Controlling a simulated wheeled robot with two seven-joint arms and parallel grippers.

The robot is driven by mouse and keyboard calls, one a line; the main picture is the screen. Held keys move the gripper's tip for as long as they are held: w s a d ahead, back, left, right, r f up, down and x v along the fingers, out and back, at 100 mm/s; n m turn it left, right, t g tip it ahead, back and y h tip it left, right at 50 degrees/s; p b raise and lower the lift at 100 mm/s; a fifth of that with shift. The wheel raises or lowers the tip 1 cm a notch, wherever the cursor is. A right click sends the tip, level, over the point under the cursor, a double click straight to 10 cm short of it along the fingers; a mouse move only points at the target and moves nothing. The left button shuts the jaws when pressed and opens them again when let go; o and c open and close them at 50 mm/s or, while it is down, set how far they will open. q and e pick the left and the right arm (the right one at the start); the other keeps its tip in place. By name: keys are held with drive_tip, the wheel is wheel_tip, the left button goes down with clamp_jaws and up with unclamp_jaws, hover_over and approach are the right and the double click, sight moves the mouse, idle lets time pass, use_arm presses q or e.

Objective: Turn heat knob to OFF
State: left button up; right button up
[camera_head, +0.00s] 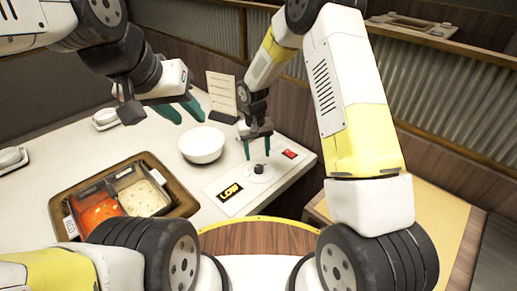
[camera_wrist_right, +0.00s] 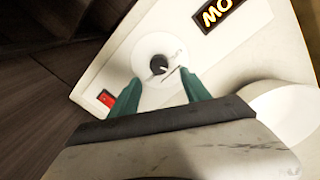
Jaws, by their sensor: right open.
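The heat knob (camera_head: 258,168) is a small black knob on a round white dial (camera_head: 268,176) at the table's right end. In the right wrist view the knob (camera_wrist_right: 159,64) lies between the fingertips, with a gap on each side. A short dark line on the dial is beside it. My right gripper (camera_head: 257,152) is open, pointing down at the dial. I cannot tell how high its tips are above it. The display (camera_head: 230,192) beside the dial reads LOW; it appears upside down and cut off in the wrist view (camera_wrist_right: 218,12). My left gripper (camera_head: 188,114) is open and empty above the table.
A red switch (camera_head: 289,154) is to the right of the dial. A white bowl (camera_head: 201,146) stands left of it. A brown tray (camera_head: 68,200) with sauce wells is at the front left. A menu card (camera_head: 221,93) stands behind the bowl.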

sight(258, 167)
drive_tip(key=f, duration=0.6)
drive_tip(key=shift+d+f, duration=0.15)
drive_tip(key=shift+d, duration=0.05)
drive_tip(key=shift+c, duration=0.2)
clamp_jaws()
drive_tip(key=shift+n, duration=0.3)
drive_tip(key=n, duration=0.4)
drive_tip(key=shift+s+n, duration=0.1)
drive_tip(key=shift+n, duration=0.2)
drive_tip(key=n, duration=0.4)
drive_tip(key=shift+n, duration=0.3)
